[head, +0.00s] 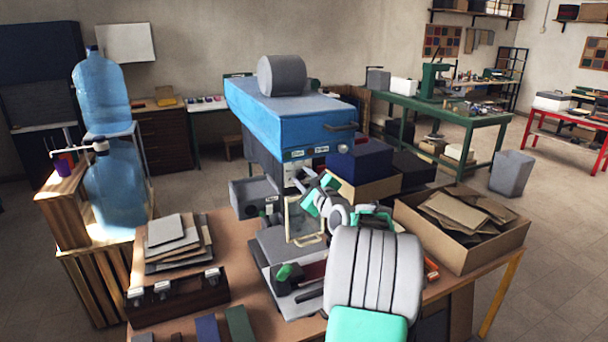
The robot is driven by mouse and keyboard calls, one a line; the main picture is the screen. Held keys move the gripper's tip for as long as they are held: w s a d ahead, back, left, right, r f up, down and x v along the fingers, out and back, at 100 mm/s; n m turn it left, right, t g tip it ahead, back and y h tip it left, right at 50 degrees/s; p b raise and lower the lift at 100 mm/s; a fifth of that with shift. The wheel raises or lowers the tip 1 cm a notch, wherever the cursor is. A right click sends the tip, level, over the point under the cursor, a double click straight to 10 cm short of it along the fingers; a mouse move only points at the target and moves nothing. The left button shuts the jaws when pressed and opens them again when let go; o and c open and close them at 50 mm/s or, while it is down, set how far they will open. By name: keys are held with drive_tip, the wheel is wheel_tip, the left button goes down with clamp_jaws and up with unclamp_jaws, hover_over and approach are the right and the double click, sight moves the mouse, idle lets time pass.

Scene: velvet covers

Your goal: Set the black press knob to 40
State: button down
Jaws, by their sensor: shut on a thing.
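The press (285,118) has a blue head with a grey motor drum on top and stands at the middle of the brown table. Its front panel (300,170) carries small labels and controls below the blue head. My gripper (312,186), with teal fingers, reaches up to this panel from the front right. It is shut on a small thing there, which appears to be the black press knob. The knob is mostly hidden by the fingers, and its scale and setting are too small to read.
A clear guard (304,220) hangs just below my gripper. A dark blue box (359,160) stands close on the right, behind an open carton (480,250) of cardboard.

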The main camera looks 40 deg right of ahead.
drive_tip(key=shift+m, duration=0.3)
drive_tip(key=c, duration=1.1)
unclamp_jaws()
drive_tip(key=shift+o, duration=0.2)
drive_tip(key=b+v, duration=0.2)
drive_tip(key=v, duration=0.5)
drive_tip(key=shift+s, duration=0.4)
drive_tip(key=shift+a, duration=0.1)
